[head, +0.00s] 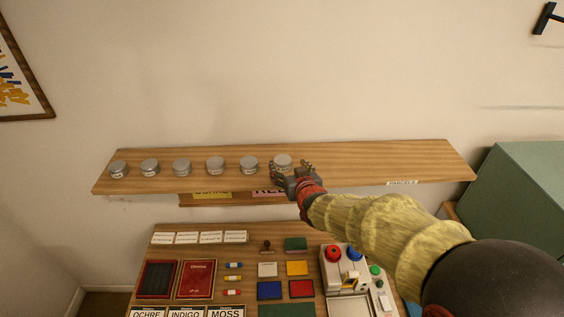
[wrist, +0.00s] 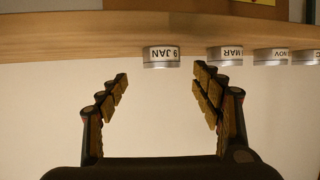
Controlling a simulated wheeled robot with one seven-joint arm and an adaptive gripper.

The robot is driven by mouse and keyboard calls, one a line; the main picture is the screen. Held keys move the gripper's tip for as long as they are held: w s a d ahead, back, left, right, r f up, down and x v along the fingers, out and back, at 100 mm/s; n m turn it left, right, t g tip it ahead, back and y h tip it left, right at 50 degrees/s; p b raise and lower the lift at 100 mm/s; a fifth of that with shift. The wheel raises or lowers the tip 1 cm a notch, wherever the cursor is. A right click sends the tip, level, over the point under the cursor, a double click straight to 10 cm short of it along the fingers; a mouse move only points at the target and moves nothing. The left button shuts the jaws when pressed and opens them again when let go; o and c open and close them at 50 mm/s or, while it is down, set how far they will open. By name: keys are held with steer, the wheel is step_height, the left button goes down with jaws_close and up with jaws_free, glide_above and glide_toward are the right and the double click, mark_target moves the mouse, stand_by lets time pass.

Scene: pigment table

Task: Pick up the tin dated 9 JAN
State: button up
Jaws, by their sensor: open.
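The tin dated 9 JAN (wrist: 161,57) shows in the wrist view, its label upside down in that picture. It sits on the wooden shelf and is the rightmost tin (head: 283,160) of the row in the head view. My gripper (head: 292,170) is at the shelf's front edge by this tin. In the wrist view my gripper (wrist: 161,78) is open, with one finger on each side of the tin's line and the tin just beyond the fingertips. Nothing is between the fingers. I cannot tell whether a finger touches the tin.
A tin marked MAR (wrist: 225,55) stands beside it, close to one fingertip. Several more tins (head: 182,168) continue left along the shelf (head: 370,163). The shelf's right part is clear. Below is a worktable with a red book (head: 197,279), blocks and a button box (head: 345,270).

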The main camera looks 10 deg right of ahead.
mark_target(283, 161)
steer(key=shift+p+x, duration=0.6)
steer(key=shift+x, duration=2.1)
steer(key=shift+a+f, duration=0.1)
steer(key=shift+a, duration=0.05)
steer(key=shift+c, duration=0.9)
steer(key=c, duration=1.1)
